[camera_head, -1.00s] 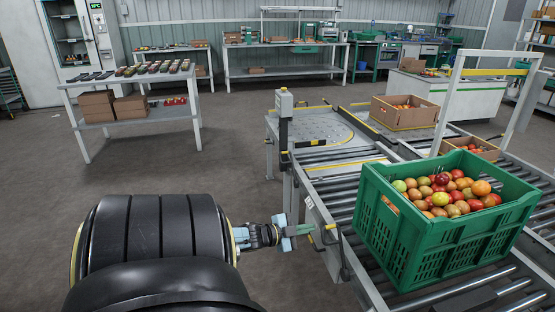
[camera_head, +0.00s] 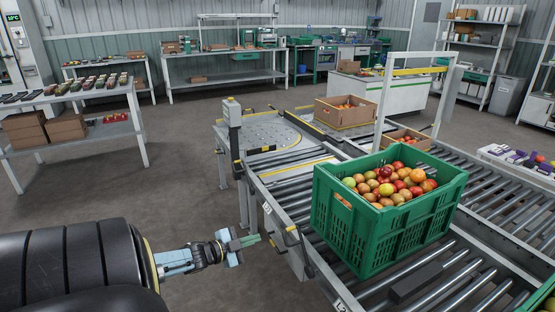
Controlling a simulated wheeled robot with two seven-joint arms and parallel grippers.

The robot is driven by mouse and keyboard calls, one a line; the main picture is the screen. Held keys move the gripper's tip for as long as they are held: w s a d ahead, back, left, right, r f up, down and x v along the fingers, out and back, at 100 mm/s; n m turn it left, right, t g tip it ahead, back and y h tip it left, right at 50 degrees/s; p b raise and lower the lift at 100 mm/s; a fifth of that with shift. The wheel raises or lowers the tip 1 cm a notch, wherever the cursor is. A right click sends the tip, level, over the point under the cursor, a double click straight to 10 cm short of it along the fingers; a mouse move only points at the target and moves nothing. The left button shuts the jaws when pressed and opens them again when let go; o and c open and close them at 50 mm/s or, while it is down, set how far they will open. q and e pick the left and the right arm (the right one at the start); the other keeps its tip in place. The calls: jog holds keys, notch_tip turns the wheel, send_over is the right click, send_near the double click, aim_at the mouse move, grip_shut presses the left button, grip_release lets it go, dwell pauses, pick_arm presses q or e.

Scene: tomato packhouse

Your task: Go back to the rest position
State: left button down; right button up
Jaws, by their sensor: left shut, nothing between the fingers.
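My left gripper (camera_head: 250,241) shows at the lower middle of the head view, at the end of my dark arm. Its fingers are shut with nothing between them. It is over the floor, to the left of the roller conveyor (camera_head: 407,289) and near the conveyor's side frame. It is apart from the green crate (camera_head: 391,227), which stands on the rollers full of red, orange and green tomatoes (camera_head: 393,187). My right gripper is not in the picture.
A turntable section (camera_head: 262,133) and a cardboard box (camera_head: 345,112) with tomatoes are farther along the line. A white table (camera_head: 75,95) with trays and boxes stands at the left. Grey floor (camera_head: 185,180) is clear between them.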

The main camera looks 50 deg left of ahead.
pick_arm(q)
jog(key=s+d+f+n+g+y+p, duration=0.2)
jog(key=s+d+f+n+g+p, duration=0.4)
jog(key=s+d+f+p, duration=0.65)
jog(key=s+d+f+g+h+p, duration=0.2)
jog(key=s+d+g+p, duration=0.5)
jog(key=s+d, duration=1.3)
jog(key=d+g, duration=0.2)
jog(key=d, duration=0.1)
jog(key=shift+s+d+f+p, duration=0.15)
jog(key=shift+s+d+p, duration=0.05)
jog(key=shift+s+p, duration=0.2)
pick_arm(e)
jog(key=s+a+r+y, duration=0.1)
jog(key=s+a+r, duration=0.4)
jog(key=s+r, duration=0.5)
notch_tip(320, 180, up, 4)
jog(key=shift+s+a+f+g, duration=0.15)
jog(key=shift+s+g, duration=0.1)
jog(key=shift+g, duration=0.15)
